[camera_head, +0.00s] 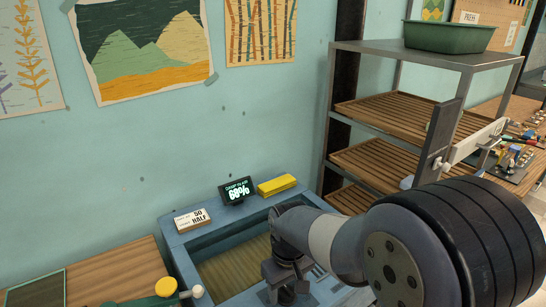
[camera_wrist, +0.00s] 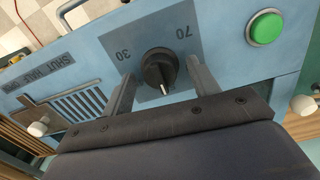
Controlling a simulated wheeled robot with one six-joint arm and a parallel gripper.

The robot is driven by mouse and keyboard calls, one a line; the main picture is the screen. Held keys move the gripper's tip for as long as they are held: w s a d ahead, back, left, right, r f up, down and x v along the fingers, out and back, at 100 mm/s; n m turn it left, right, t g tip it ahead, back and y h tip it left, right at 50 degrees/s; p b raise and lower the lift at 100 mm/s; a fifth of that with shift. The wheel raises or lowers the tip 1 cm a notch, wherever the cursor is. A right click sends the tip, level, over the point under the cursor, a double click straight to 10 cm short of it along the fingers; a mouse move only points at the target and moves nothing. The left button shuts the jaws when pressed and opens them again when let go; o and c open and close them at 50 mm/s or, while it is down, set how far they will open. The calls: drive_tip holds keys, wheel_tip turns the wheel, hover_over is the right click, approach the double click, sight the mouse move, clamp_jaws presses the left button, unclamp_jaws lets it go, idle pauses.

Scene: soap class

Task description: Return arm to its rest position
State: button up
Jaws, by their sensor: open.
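My arm reaches across the right of the head view and bends down at the front of a blue cabinet (camera_head: 174,238). My gripper (camera_head: 287,288) is low at the cabinet's front side there. In the wrist view, my gripper (camera_wrist: 160,84) is open, its two fingers apart on either side of a black dial knob (camera_wrist: 158,70). The knob sits on a grey plate marked 30 and 70, with its white mark towards the bottom. I cannot tell whether the fingers touch it.
The blue panel also bears a green button (camera_wrist: 266,28) and a slotted vent with a white-knobbed lever (camera_wrist: 38,129). A display reading 68% (camera_head: 237,190), a DO HALF sign (camera_head: 193,220) and a yellow block (camera_head: 277,185) stand on the cabinet. A slatted shelf rack (camera_head: 390,110) stands behind my arm.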

drive_tip(key=n, duration=0.4)
drive_tip(key=shift+n, duration=0.3)
drive_tip(key=n, duration=0.4)
drive_tip(key=shift+n+b, duration=0.3)
drive_tip(key=shift+b, duration=0.1)
drive_tip(key=n, duration=0.5)
drive_tip(key=shift+b, duration=0.4)
drive_tip(key=shift+n, duration=1.9)
drive_tip(key=shift+r, duration=0.1)
